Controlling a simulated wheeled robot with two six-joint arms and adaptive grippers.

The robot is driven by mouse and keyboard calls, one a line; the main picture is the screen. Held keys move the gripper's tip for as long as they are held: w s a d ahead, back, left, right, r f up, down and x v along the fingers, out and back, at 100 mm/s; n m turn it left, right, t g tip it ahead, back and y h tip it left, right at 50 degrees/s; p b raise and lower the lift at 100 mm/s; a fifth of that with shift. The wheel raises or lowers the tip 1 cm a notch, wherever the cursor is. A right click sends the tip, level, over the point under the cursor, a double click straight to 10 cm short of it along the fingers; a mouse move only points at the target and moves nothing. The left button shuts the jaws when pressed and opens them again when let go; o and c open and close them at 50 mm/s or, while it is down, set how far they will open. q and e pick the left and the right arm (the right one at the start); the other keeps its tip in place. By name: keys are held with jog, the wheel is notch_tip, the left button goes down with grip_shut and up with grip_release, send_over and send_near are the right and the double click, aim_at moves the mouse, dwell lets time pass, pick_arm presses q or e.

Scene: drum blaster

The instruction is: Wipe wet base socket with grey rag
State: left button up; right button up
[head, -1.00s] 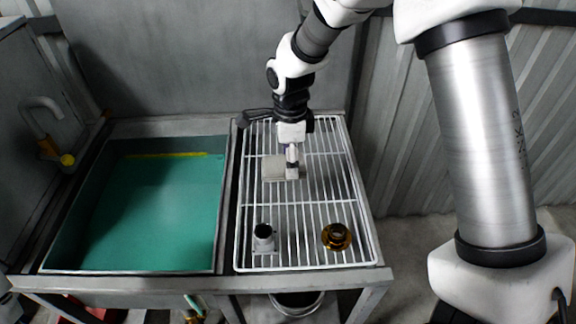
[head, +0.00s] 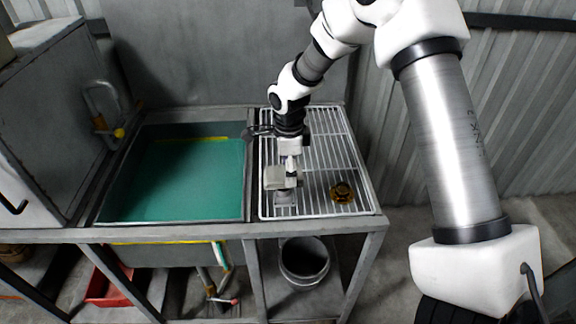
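My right gripper (head: 291,172) reaches down from the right arm over the wire rack (head: 323,207). It is shut on the grey rag (head: 274,178), a pale folded block. The rag is at the top of a small grey socket (head: 284,198) that stands near the rack's front left. The rag and gripper hide the socket's upper part; only its lower part shows. I cannot tell whether the rag touches it. My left gripper is not in view.
An amber flanged part (head: 342,192) sits on the rack to the right of the socket. A bucket (head: 304,262) stands below. The back of the rack is mostly clear.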

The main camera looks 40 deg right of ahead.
jog(key=shift+f+b, duration=0.3)
jog(key=shift+f, duration=0.65)
jog(key=shift+w+d, duration=0.1)
jog(key=shift+d, duration=0.05)
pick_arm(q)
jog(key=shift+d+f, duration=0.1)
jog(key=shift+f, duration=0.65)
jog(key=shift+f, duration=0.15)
pick_arm(e)
jog(key=shift+f, duration=0.35)
